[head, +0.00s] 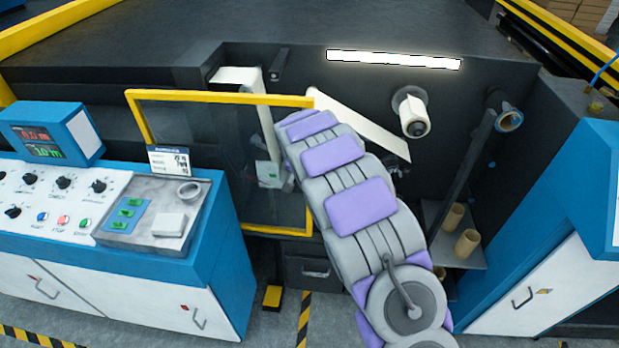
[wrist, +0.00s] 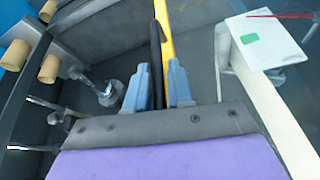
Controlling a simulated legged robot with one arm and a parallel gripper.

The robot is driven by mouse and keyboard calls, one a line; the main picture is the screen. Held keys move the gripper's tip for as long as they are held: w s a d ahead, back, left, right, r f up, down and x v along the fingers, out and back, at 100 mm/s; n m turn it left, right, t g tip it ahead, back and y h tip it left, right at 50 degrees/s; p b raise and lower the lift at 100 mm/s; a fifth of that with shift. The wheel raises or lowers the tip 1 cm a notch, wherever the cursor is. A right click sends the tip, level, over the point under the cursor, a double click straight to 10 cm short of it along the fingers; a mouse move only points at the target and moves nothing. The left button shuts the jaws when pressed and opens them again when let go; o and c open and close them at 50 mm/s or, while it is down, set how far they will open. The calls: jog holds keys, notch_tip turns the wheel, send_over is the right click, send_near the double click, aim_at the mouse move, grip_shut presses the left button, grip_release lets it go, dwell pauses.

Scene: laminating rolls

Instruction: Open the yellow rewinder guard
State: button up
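The yellow rewinder guard (head: 215,97) is a yellow frame around a see-through panel, standing upright in front of the machine at left of centre in the head view. My arm crosses its right edge there and hides my gripper. In the wrist view, a yellow guard bar (wrist: 166,25) runs down from the top, with a slim black handle (wrist: 155,45) alongside. My gripper (wrist: 159,80) has two blue-grey fingers standing apart. The lower part of the handle lies between them, and the yellow bar passes behind the right finger. Firm contact on the handle is not visible.
A blue and white control console (head: 130,215) stands close at the left, a blue cabinet (head: 540,260) at the right. Behind the arm, a white roll (head: 415,115) and a web strip (head: 365,125) sit on the machine face. Brown cores (head: 467,243) stand on a shelf.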

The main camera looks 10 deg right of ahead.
jog(key=shift+o, duration=1.3)
jog(key=shift+d, duration=0.15)
jog(key=shift+d+r, duration=0.1)
jog(key=shift+d, duration=0.15)
jog(key=p+v, duration=0.2)
jog(key=v, duration=1.5)
jog(key=shift+r, duration=0.15)
jog(key=s+d+r+n+g, duration=0.15)
jog(key=s+d, duration=0.25)
jog(key=s, duration=0.5)
jog(key=s+d+r+m+g, duration=0.1)
jog(key=s+d+r, duration=0.25)
jog(key=s, duration=0.55)
jog(key=s+f+n+g+y, duration=0.2)
jog(key=s+f+n+g, duration=0.1)
jog(key=s, duration=2.5)
jog(key=shift+s+d+n, duration=0.35)
jog(key=shift+d+n, duration=0.1)
jog(key=shift+n, duration=0.3)
